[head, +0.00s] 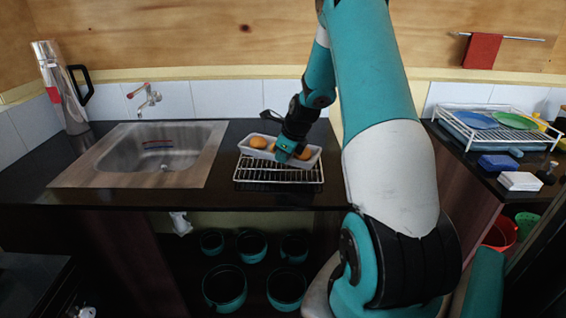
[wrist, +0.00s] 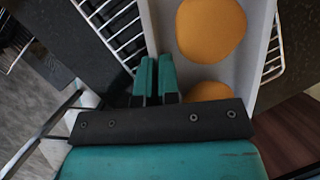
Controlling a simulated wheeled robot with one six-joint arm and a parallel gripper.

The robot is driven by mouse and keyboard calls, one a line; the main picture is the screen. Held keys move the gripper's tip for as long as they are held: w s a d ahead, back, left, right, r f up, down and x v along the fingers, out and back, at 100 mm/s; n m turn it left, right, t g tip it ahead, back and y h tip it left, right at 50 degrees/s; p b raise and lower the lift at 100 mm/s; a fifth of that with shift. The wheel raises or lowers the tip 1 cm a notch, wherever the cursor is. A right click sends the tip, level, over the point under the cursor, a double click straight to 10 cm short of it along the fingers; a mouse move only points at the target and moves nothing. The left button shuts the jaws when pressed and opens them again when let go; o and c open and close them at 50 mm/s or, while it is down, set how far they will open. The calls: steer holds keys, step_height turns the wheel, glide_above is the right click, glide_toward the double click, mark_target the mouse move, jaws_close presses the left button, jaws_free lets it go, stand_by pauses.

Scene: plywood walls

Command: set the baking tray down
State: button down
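The baking tray (head: 311,161) is light grey and shallow, with orange round items (head: 258,142) in it. It is over the back part of a wire rack (head: 262,175) on the dark counter; I cannot tell whether it touches the rack. My gripper (head: 284,154) is at the tray's front side. In the wrist view, the two teal fingers of my gripper (wrist: 156,76) are close together, one on each side of the tray's wall (wrist: 151,30), shut on it. Two orange items (wrist: 211,28) show inside the tray, the nearer one partly hidden by my gripper.
A sink (head: 150,150) with a tap lies left of the rack, and a steel flask (head: 62,90) stands at the far left. Teal pots (head: 225,287) stand on the shelf below. A dish rack (head: 485,130) with plates is on the right counter. Counter around the wire rack is bare.

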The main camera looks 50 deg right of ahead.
steer(key=shift+f, duration=1.5)
steer(key=c, duration=1.3)
jaws_free()
steer(key=shift+c, duration=0.2)
steer(key=shift+r, duration=0.15)
steer(key=v, duration=1.2)
steer(key=s+a+r+n+g+y, duration=0.1)
steer(key=a+r+n+y, duration=0.15)
steer(key=a+n, duration=1.05)
steer(key=s+a+r+n+g+y, duration=0.1)
steer(key=a+r+n, duration=0.5)
steer(key=a, duration=1)
steer(key=s+a+n+g, duration=0.2)
steer(key=s+a+n, duration=1.1)
steer(key=n, duration=0.8)
steer(key=s+b, duration=0.1)
steer(key=s, duration=0.2)
steer(key=shift+s+a+g, duration=0.2)
steer(key=shift+a+g, duration=0.05)
steer(key=shift+g, duration=0.05)
